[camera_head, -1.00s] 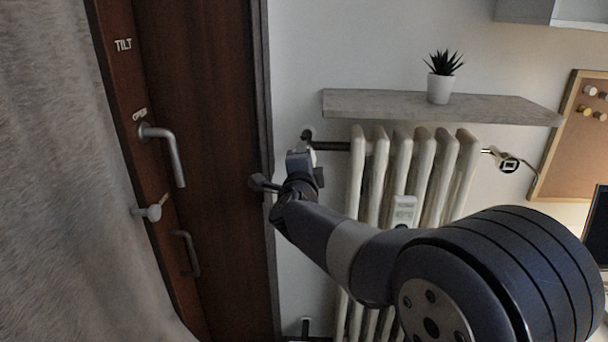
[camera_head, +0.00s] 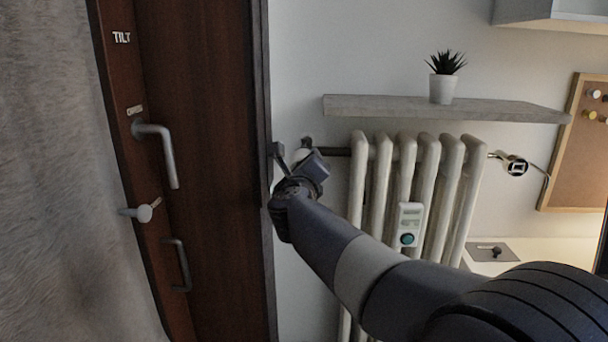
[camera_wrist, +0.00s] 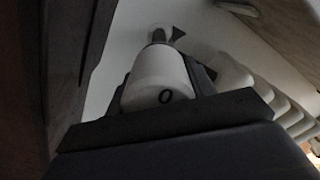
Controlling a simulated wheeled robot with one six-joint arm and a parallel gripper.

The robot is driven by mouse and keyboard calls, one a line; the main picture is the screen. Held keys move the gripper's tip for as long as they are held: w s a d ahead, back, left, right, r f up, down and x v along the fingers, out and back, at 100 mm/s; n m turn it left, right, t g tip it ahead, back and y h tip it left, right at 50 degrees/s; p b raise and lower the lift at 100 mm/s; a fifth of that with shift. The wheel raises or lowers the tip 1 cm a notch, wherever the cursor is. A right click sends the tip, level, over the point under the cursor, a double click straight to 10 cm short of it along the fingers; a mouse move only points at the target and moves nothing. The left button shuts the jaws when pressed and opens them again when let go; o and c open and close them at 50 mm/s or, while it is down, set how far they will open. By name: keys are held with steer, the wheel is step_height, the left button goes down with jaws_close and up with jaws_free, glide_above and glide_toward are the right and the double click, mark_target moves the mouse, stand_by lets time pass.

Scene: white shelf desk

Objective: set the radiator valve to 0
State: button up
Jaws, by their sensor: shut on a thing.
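The radiator valve is a white cylindrical knob (camera_wrist: 157,78) with a dark "0" showing on the side facing the wrist camera, low and slightly right of its middle. Behind it, a pipe stub meets the wall. In the head view, a small white part of the valve knob (camera_head: 301,155) shows at the left end of the radiator pipe, mostly hidden by my gripper (camera_head: 297,160). My gripper is shut on the knob, with a dark finger on either side of it. Whether a pointer mark lines up with the 0 cannot be told.
The white radiator (camera_head: 455,190) stands right of the valve, with a small meter (camera_head: 408,225) on it. A shelf (camera_head: 440,107) with a potted plant (camera_head: 442,88) hangs above.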

steer(key=shift+f+m+b, duration=0.15)
steer(key=shift+m+b, duration=0.4)
steer(key=shift+m, duration=0.55)
steer(key=o, duration=1)
steer(key=shift+c, duration=0.2)
steer(key=s, duration=1)
steer(key=shift+s+a+p, duration=0.25)
steer(key=shift+s+p, duration=0.05)
steer(key=shift+s, duration=0.1)
